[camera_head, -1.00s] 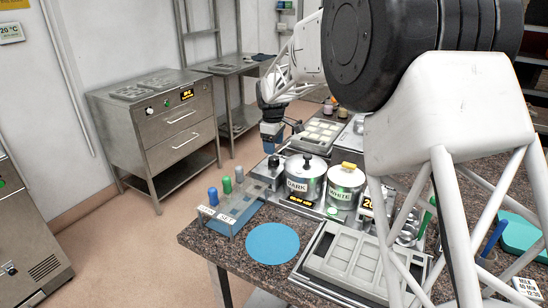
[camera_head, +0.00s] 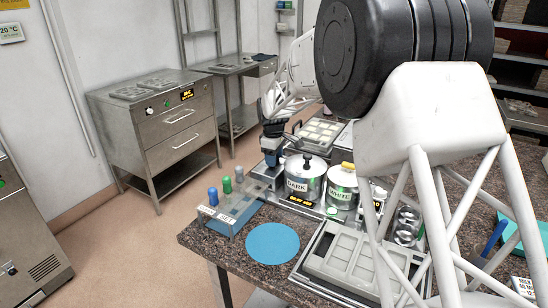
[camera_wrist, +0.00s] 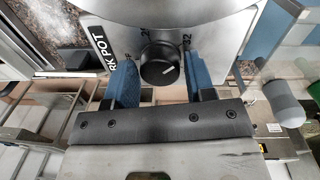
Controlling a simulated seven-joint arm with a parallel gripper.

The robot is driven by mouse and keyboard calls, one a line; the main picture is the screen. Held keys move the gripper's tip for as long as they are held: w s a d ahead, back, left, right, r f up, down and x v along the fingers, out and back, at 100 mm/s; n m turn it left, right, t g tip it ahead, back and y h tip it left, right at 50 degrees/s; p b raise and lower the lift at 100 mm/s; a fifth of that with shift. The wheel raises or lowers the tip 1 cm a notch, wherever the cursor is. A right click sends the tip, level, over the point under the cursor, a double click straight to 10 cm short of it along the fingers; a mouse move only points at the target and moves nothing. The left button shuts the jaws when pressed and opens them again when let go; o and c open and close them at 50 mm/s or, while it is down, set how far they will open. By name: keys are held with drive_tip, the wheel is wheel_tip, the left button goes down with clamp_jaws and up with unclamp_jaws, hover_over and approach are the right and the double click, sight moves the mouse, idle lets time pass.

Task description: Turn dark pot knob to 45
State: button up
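The dark pot knob (camera_wrist: 160,65) is a round black dial with a light pointer mark, in the middle of the wrist view. Printed numbers beside it are only partly legible. A cut-off label (camera_wrist: 98,48) reading "RK POT" is to its left. My gripper (camera_wrist: 159,70) has its blue fingers apart, one on each side of the knob, with visible gaps. In the head view my gripper (camera_head: 272,150) is left of the lidded steel pot marked DARK (camera_head: 298,184). The knob is not clear to see there.
The pot marked WHITE (camera_head: 341,194) stands right of the dark pot. A rack with blue, green and grey handles (camera_head: 229,222) is at the left counter edge. A blue round mat (camera_head: 272,243) and a grey mould (camera_head: 350,258) lie in front.

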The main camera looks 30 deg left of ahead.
drive_tip(key=c, duration=0.5)
drive_tip(key=shift+c, duration=0.2)
drive_tip(key=shift+m, duration=0.4)
drive_tip(key=m, duration=1.2)
drive_tip(key=shift+a+m+h, duration=0.1)
drive_tip(key=shift+m+h, duration=0.2)
drive_tip(key=shift+m, duration=0.1)
drive_tip(key=o, duration=0.9)
drive_tip(key=shift+r, duration=0.1)
